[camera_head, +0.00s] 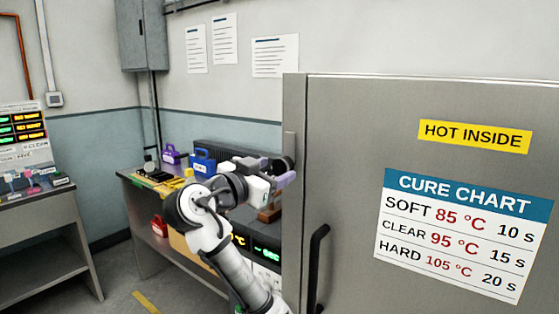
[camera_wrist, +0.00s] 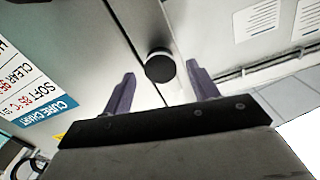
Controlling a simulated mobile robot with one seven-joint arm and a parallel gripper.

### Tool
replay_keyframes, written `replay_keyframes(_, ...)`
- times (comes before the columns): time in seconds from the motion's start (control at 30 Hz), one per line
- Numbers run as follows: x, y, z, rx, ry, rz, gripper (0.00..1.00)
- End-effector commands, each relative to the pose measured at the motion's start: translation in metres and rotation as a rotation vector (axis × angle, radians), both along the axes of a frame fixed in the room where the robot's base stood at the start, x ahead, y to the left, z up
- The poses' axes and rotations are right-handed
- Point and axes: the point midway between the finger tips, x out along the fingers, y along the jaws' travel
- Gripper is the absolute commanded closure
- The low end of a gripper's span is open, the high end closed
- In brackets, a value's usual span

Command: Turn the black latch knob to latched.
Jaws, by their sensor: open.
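The black latch knob (camera_wrist: 160,66) shows round and dark in the wrist view, beside the seam between two grey metal panels. In the head view the knob (camera_head: 281,163) is partly hidden by my gripper at the left edge of the grey cabinet (camera_head: 345,190). My gripper (camera_wrist: 161,74) is open, with its two purple fingers pointing toward the knob, one on each side of it in the wrist view. I cannot tell whether the fingers touch the knob or how far it is turned.
The cabinet has a black vertical handle (camera_head: 317,265) below the knob, a yellow HOT INSIDE sign (camera_head: 474,136) and a cure chart (camera_head: 462,235). Left of it, a bench (camera_head: 140,184) holds purple and blue boxes. Another table (camera_head: 45,220) stands at far left.

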Motion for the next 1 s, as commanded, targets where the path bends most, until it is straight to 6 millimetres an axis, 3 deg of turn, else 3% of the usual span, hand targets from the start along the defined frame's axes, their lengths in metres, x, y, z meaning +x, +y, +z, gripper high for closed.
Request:
replay_keyframes(0.2, 0.021, -0.015, 0.001, -0.002, 0.002, 0.000, 0.41)
replay_keyframes(0.57, 0.026, -0.018, -0.001, -0.001, 0.000, 0.001, 0.41)
replay_keyframes(1.0, 0.026, -0.018, 0.000, -0.001, 0.000, 0.001, 0.96)
